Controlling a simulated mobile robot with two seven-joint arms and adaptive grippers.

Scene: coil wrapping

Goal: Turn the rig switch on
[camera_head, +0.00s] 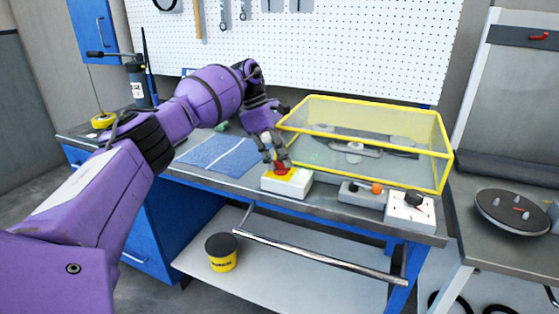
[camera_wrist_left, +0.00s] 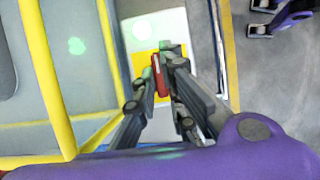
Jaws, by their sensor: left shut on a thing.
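The rig switch is a white box (camera_head: 290,187) with a yellow plate and a red handle (camera_head: 281,167), at the front edge of the blue workbench. My left gripper (camera_head: 276,155) reaches down onto it from above. In the left wrist view, the gripper's fingers (camera_wrist_left: 160,70) are shut on the red handle (camera_wrist_left: 158,80), one finger on each side. The yellow plate (camera_wrist_left: 142,62) shows behind them. The fingers partly hide the handle, so its exact turn is hard to tell. My right gripper (camera_wrist_left: 260,18) shows only in the left wrist view, fingers apart and away from the switch.
A yellow-framed clear enclosure (camera_head: 372,125) stands just behind and right of the switch. A blue mat (camera_head: 215,152) lies to the left.

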